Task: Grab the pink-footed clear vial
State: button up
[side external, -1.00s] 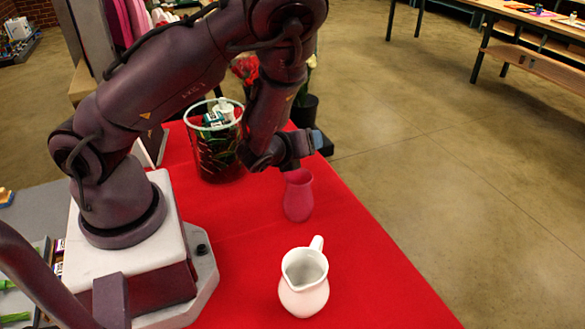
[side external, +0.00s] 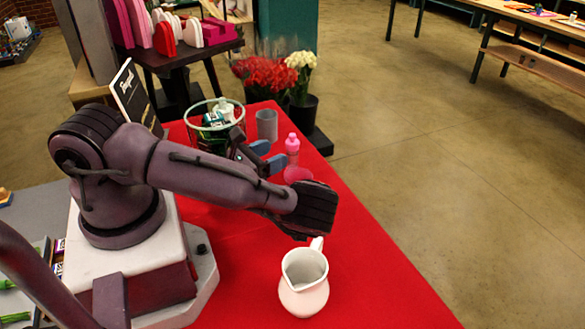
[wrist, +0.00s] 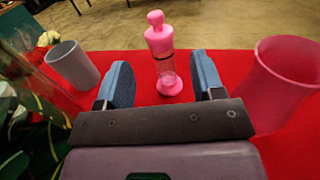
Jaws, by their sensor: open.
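The clear vial (wrist: 167,68) has a pink foot and a pink top and stands upright on the red table. In the wrist view it shows between and beyond the two blue fingertips of my gripper (wrist: 160,85). In the side view its pink top (side external: 292,145) shows behind the arm, and the lower part is hard to make out. My gripper (side external: 268,157) is open and empty, to the left of the vial in the side view. I cannot see any contact between the fingers and the vial.
A pink vase (wrist: 277,80) stands close on the right in the wrist view. A grey cup (wrist: 73,65) stands on the left. A wire basket (side external: 205,112) with items is behind the arm, and a white pitcher (side external: 304,285) stands at the front. Red cloth (side external: 365,270) is clear at right.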

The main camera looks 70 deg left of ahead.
aim_at(293, 144)
jog(key=x, duration=0.6)
jog(key=shift+w, duration=0.2)
grip_shut()
